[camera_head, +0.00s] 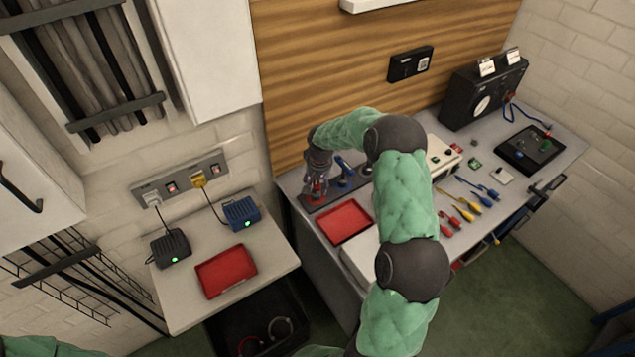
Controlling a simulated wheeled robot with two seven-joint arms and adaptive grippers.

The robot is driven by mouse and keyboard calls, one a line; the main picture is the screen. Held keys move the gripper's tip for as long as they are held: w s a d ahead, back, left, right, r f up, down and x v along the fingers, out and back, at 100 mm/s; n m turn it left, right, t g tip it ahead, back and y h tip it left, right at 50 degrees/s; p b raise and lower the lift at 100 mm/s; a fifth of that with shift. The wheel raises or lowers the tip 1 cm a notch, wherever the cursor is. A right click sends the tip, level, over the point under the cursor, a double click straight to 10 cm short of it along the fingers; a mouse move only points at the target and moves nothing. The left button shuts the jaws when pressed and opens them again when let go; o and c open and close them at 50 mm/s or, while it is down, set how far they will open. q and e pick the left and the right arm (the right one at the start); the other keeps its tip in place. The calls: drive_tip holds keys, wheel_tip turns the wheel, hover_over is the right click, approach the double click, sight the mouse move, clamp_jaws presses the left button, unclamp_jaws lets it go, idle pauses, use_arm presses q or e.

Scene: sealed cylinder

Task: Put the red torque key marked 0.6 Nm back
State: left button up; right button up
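The red torque key (317,191) stands at the left end of a dark rack (325,202) at the back left of the grey workbench. Its marking is too small to read. My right gripper (316,186) points down over the red key, with its fingers around or right beside the key's top. I cannot tell whether the fingers are closed on it. A blue key (344,170) stands upright in the same rack, just right of the gripper. Part of the rack is hidden behind my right arm. My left gripper is out of view.
A red tray (344,222) lies in front of the rack. Another red tray (226,271) and two small boxes sit on the left side table (190,315).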

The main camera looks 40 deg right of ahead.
drive_tip(key=shift+r, duration=0.2)
drive_tip(key=r, duration=0.4)
drive_tip(key=s+r, duration=0.1)
drive_tip(key=r, duration=0.3)
drive_tip(key=s+r+p, duration=0.1)
drive_tip(key=r, duration=0.2)
drive_tip(key=shift+a+r, duration=0.35)
drive_tip(key=shift+r, duration=0.05)
drive_tip(key=shift+f, duration=0.1)
